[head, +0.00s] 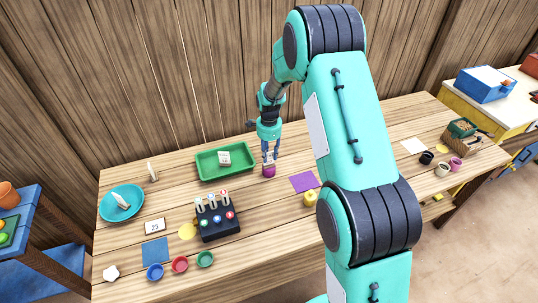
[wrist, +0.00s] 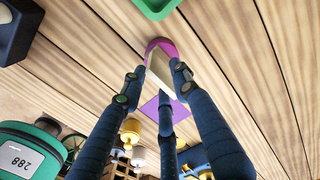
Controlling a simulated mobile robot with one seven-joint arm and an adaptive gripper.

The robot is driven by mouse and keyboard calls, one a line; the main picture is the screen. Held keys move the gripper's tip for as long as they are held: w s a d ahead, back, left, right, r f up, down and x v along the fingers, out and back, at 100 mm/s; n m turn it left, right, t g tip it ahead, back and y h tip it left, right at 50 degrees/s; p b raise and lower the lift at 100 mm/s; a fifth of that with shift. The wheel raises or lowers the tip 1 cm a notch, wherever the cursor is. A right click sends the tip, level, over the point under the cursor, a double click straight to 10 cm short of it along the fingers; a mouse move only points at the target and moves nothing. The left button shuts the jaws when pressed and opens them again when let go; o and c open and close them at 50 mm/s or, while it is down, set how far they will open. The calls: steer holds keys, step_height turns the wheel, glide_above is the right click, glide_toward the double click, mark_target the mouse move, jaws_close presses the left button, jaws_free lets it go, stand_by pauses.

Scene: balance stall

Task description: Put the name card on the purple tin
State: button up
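The purple tin (head: 269,172) stands on the wooden table, right of the green tray, directly below my gripper (head: 269,153). The name card (wrist: 160,68) is a pale, flat piece between my fingertips, and it also shows as a small white patch (head: 268,159) just over the tin. My gripper (wrist: 158,82) is closed around the card from several sides. In the wrist view the tin (wrist: 157,44) shows behind the card's far end. The card seems to be at the tin's top; whether it touches is unclear. The card's face is hidden.
The green tray (head: 201,176) holding a white card is close on the left. A purple mat (head: 294,182) and a yellow pot (head: 310,198) are to the right. A dark rack (head: 222,233), a teal plate (head: 106,206) and several small bowls fill the left side.

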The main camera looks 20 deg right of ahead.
step_height(320, 180, up, 12)
steer(key=p, duration=0.1)
steer(key=shift+r, duration=0.15)
stand_by(0.5)
stand_by(0.3)
step_height(320, 180, up, 14)
steer(key=n+t, duration=0.1)
steer(key=n, duration=0.3)
glide_above(269, 164)
steer(key=s+a, duration=0.3)
steer(key=s, duration=0.5)
steer(key=s+a+r+n+t, duration=0.25)
steer(key=s+r+n, duration=0.25)
steer(key=s+r, duration=0.6)
steer(key=s+a+r+n+t, duration=0.1)
steer(key=s+n, duration=0.3)
steer(key=s, duration=0.8)
steer(key=s+a+r+n+t, duration=0.1)
steer(key=s+n, duration=0.4)
steer(key=s, duration=0.7)
steer(key=shift+s+a+r, duration=0.3)
steer(key=shift+s+a, duration=0.1)
steer(key=shift+a, duration=0.3)
